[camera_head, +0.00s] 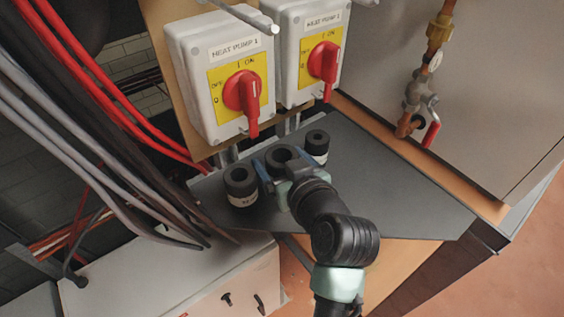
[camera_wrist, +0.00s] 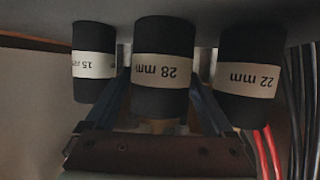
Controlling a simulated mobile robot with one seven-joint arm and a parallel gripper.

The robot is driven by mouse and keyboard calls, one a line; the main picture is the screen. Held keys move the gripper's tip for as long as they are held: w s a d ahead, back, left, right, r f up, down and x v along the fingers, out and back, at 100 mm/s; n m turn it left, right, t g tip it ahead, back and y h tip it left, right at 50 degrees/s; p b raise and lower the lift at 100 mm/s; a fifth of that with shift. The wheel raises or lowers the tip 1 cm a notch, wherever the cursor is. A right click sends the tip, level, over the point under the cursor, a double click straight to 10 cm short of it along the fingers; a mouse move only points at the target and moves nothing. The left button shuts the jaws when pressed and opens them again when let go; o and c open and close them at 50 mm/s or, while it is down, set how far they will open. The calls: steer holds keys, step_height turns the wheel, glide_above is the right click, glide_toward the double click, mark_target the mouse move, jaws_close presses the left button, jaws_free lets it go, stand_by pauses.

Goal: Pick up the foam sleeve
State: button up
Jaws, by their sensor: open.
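Three black foam sleeves with white labels stand in a row on a dark grey shelf (camera_head: 390,195). In the wrist view, upside down, the labels read 15 mm on the left sleeve (camera_wrist: 94,62), 28 mm on the middle sleeve (camera_wrist: 163,60) and 22 mm on the right sleeve (camera_wrist: 252,70). In the head view the 28 mm sleeve (camera_head: 283,155) is between the 22 mm sleeve (camera_head: 240,184) and the 15 mm sleeve (camera_head: 317,145). My gripper (camera_head: 279,170) is open, with one finger on each side of the 28 mm sleeve. Whether the fingers touch it is unclear.
Two white switch boxes (camera_head: 218,70) (camera_head: 310,50) with red handles rise just behind the sleeves. Red and grey cables (camera_head: 110,175) hang to the left. A pipe valve with a red lever (camera_head: 432,132) is at the upper right. The shelf's right part is clear.

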steer(key=shift+x, duration=1.05)
steer(key=c, duration=0.5)
steer(key=shift+c, duration=0.2)
